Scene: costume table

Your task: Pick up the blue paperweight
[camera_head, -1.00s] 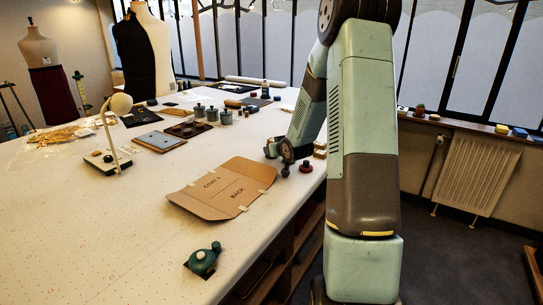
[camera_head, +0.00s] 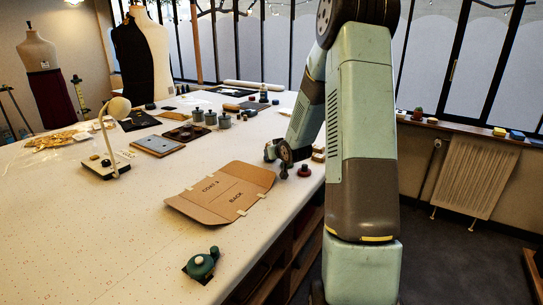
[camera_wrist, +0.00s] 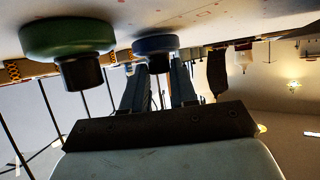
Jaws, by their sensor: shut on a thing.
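The blue paperweight (camera_wrist: 155,43) shows in the wrist view as a round blue disc with a dark knob, against the pale tabletop. My gripper (camera_wrist: 158,72) has its two fingers on either side of the knob and is shut on it. I cannot tell whether the disc still touches the table. In the head view my gripper (camera_head: 284,160) is low over the table's right edge, and I cannot make out the blue paperweight there.
A similar green paperweight (camera_wrist: 68,40) is close beside the blue one in the wrist view. In the head view a red knobbed piece (camera_head: 303,171) stands near the gripper.

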